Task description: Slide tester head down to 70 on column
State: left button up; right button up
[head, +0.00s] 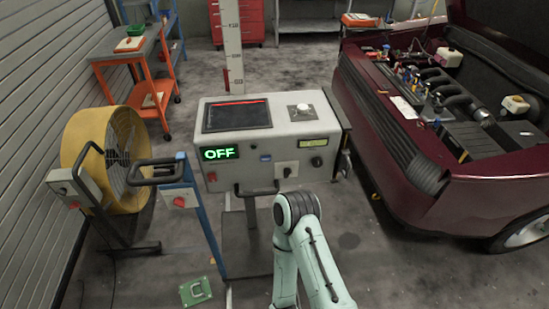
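A pale grey box (285,125) with a dark screen, a green OFF display and a front handle stands in the middle of the head view. It appears to be the tester head. A white column (233,30) with a printed scale rises behind it. A red mark (227,80) shows low on the column. The scale numbers are too small to read surely. One pale green arm of mine rises at bottom centre, in front of the box's lower edge. Neither of my grippers shows. I cannot tell whether anything touches the handle (257,193).
A dark red car (400,150) with its hood open stands close on the right. A yellow fan (105,150) and a blue post with a black handle (190,205) stand left. A green board (196,292) lies on the floor. An orange cart (135,65) is behind.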

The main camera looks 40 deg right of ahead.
aim_at(283, 139)
jog(key=z, duration=1.5)
